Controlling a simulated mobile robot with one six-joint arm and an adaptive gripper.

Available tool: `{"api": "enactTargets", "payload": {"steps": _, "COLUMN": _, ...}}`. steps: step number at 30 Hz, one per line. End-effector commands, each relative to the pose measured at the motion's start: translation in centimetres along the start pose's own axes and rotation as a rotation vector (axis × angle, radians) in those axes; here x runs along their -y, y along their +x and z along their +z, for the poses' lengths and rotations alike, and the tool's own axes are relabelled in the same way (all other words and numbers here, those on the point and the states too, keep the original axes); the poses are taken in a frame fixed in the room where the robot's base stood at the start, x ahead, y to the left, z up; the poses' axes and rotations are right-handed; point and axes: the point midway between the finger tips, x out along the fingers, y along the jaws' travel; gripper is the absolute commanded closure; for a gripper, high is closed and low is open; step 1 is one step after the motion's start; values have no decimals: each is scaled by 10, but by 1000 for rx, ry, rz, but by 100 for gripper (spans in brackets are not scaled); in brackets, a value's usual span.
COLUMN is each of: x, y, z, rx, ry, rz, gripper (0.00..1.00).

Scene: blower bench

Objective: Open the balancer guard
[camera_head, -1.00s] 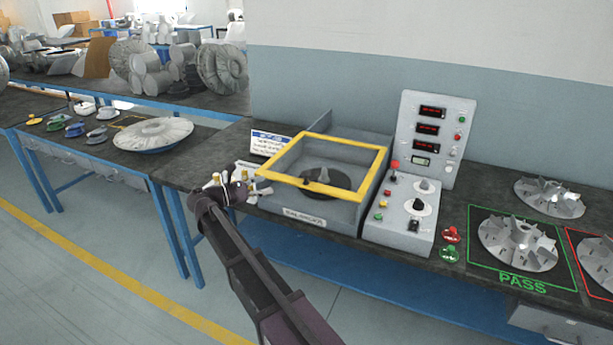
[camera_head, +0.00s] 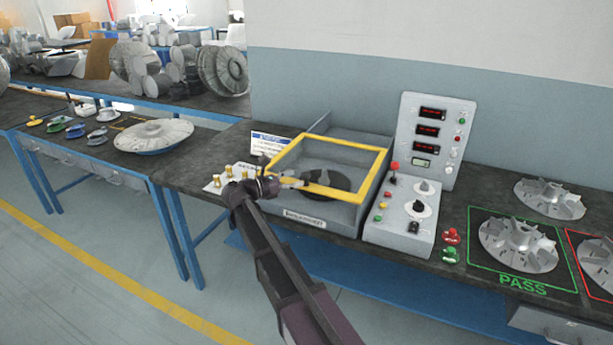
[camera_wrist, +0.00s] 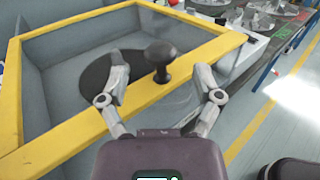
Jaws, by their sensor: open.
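The balancer guard is a yellow square frame (camera_head: 372,151) lying flat over the top of the grey balancer box (camera_head: 349,215). It also fills much of the wrist view (camera_wrist: 60,137). A black round knob (camera_wrist: 160,53) on a short stem stands on the guard's front bar. My gripper (camera_head: 302,181) is at the front left of the guard in the head view. In the wrist view my gripper (camera_wrist: 162,80) is open, with one finger on each side of the knob's stem and a gap on both sides. A dark disc (camera_wrist: 98,75) shows inside the box.
A control panel (camera_head: 408,215) with buttons stands right of the balancer. Bladed wheels (camera_head: 518,240) lie further right, one on a green-edged PASS mat. A white board with brass-coloured pieces (camera_head: 216,184) lies left of the balancer. A sign (camera_head: 268,143) stands behind my gripper.

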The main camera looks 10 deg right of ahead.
Motion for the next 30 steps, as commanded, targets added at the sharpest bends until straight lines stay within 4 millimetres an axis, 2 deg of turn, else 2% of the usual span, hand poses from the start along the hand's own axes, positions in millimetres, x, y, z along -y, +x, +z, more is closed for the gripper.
{"api": "enactTargets", "payload": {"steps": 3, "x": 0, "y": 18, "z": 0, "rx": 0, "ry": 0, "rz": -2, "gripper": 17}}
{"api": "enactTargets", "payload": {"steps": 10, "x": 0, "y": 38, "z": 0, "rx": 0, "ry": 0, "rz": -1, "gripper": 17}}
{"api": "enactTargets", "payload": {"steps": 23, "x": 0, "y": 43, "z": 0, "rx": 0, "ry": 0, "rz": -1, "gripper": 17}}
{"api": "enactTargets", "payload": {"steps": 30, "x": 0, "y": 43, "z": 0, "rx": 0, "ry": 0, "rz": -1, "gripper": 88}}
